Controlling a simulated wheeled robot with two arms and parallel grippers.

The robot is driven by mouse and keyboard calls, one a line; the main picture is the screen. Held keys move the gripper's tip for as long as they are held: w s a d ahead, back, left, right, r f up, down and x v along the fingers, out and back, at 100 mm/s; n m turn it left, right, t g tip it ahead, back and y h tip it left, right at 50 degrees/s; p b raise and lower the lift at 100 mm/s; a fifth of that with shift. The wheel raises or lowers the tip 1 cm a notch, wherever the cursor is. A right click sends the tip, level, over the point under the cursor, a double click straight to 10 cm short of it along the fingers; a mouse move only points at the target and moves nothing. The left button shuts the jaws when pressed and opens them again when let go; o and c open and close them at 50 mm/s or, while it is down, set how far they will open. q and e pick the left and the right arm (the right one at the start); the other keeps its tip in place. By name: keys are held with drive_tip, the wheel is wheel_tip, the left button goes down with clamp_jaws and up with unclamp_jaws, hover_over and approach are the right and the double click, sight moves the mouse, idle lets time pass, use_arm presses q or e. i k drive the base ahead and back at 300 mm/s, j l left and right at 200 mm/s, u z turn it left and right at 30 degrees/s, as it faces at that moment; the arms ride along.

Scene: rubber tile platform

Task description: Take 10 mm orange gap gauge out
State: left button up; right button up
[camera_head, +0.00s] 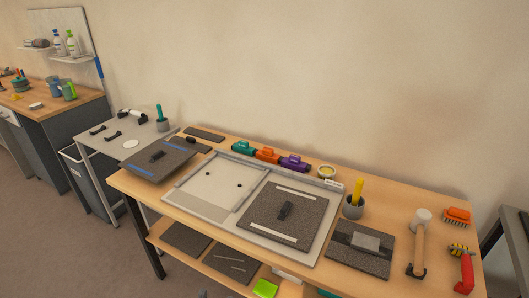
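An orange block (267,155) with a raised top sits at the back edge of the wooden workbench (375,190), between a teal block (243,148) and a purple block (294,163). It looks like the orange gap gauge, but any size marking is too small to read. In front of these blocks is a light grey framed platform (203,187) with a dark speckled rubber tile (270,220) on its right part. A small black handle-like piece (285,211) is on that tile. Neither of my grippers is in view.
Another tile (172,163) with blue strips lies at the bench's left end. To the right are a grey cup (353,207) with a yellow tool, a mallet (420,240), an orange brush (457,216) and a red-handled tool (466,272). A lower shelf (212,250) holds more tiles.

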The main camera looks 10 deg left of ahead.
sight(267, 154)
drive_tip(key=i+j, duration=0.15)
drive_tip(key=j, duration=0.2)
drive_tip(key=i+j, duration=0.1)
drive_tip(key=j, duration=0.3)
drive_tip(key=i+j, duration=0.15)
drive_tip(key=j, duration=0.2)
